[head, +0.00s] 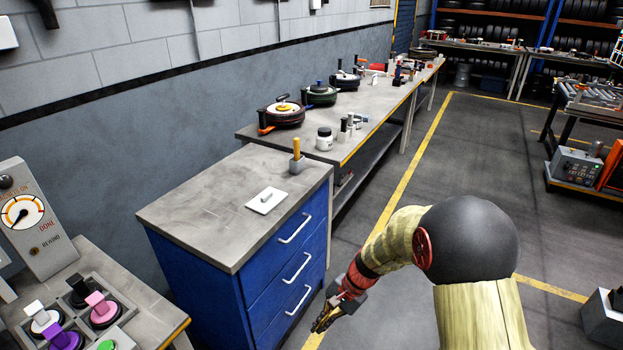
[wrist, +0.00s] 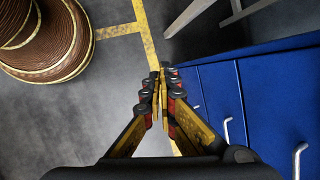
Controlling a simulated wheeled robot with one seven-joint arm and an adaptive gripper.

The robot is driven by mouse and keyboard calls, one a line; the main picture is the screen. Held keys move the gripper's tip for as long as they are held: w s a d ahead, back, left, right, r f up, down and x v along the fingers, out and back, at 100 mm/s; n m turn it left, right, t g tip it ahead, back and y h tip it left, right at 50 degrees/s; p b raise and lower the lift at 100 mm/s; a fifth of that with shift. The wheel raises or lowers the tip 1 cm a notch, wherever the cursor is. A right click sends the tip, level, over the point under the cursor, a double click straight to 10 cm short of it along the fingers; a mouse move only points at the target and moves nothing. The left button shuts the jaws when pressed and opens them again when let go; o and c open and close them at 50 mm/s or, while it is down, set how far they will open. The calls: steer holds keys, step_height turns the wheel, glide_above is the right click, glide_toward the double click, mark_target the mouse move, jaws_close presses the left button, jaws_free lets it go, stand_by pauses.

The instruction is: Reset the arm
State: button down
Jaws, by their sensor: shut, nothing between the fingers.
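A white plate (head: 266,201) and a small holder with a yellow handle (head: 296,158) stand on the cabinet top. A panel with a dial (head: 28,215) is at left. Open floor with yellow lines (head: 425,140) lies right of the bench.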

steer(key=s+d+r+n+t+h, duration=0.1)
steer(key=s+d+r, duration=0.4)
steer(key=r, duration=0.5)
steer(key=s+d+r+n+t+h, duration=0.2)
steer(key=s+d+r+n+t, duration=0.1)
steer(key=s+r, duration=0.6)
steer(key=s+d+r+n+t+h, duration=0.2)
steer(key=s+d+r+n, duration=0.1)
steer(key=s+d+r, duration=0.5)
step_height(320, 180, up, 3)
steer(key=shift+s+f+n+t, duration=0.2)
steer(key=shift+s+n+t, duration=0.05)
steer(key=shift+n+t, duration=0.15)
steer(key=c, duration=2.6)
jaws_free()
steer(key=shift+d, duration=0.1)
